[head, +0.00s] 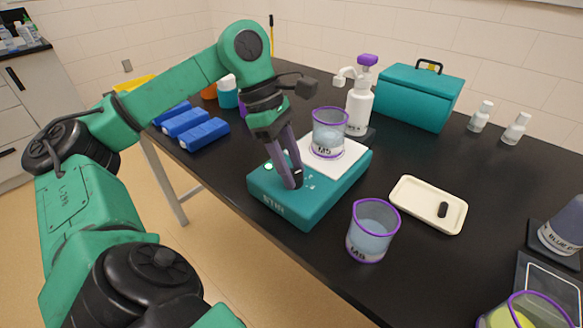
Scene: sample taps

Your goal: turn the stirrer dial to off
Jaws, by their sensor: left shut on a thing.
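The teal stirrer (312,212) stands on the black bench, with lettering on its front side. A beaker labelled M5 (330,137) with a purple rim stands on its white top plate (350,158). My left gripper (293,182) points down at the front part of the stirrer and is shut on the dark stirrer dial (298,176). The fingers hide most of the dial, and I cannot read its setting. A small green light (268,167) shows on the stirrer left of the fingers. My right gripper is not in view.
A second beaker (373,231) stands close to the stirrer's right front. A cream tray (428,205) holds a small black bar. Blue blocks (204,134) lie to the left. A pump bottle (359,102) and teal box (419,96) stand behind.

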